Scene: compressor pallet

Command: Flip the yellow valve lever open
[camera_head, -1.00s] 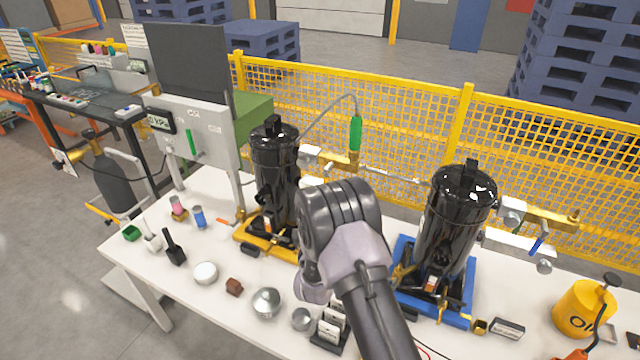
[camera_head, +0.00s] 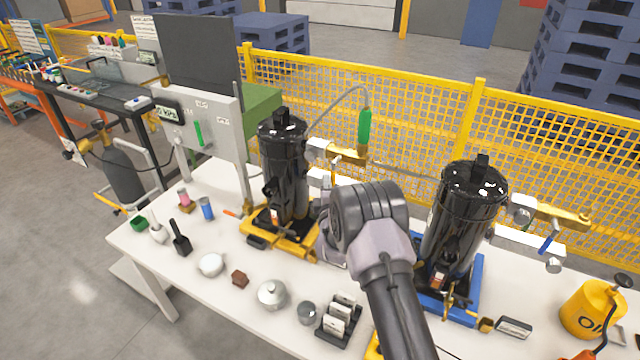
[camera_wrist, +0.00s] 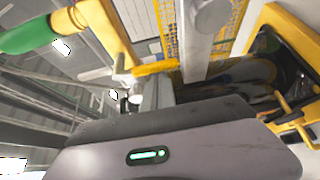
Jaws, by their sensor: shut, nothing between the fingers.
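The left black compressor (camera_head: 283,165) stands on a yellow base (camera_head: 258,226), with brass and silver fittings at its upper right. The small yellow valve lever (camera_head: 334,168) hangs below the brass fitting (camera_head: 350,153), just above my wrist in the head view. In the wrist view, a yellow lever-like bar (camera_wrist: 155,67) lies beside the brass pipe, above my gripper's housing. My gripper (camera_wrist: 200,150) shows as a grey housing with a green light. It is shut and empty; its fingertips are not clearly visible. Whether it touches the lever cannot be told.
A second black compressor (camera_head: 466,215) on a blue base (camera_head: 471,292) stands right of my arm, with a blue lever (camera_head: 547,243). A green-handled hose (camera_head: 365,126) rises above the left fittings. Small parts line the table's front edge. A yellow mesh fence (camera_head: 420,120) stands behind.

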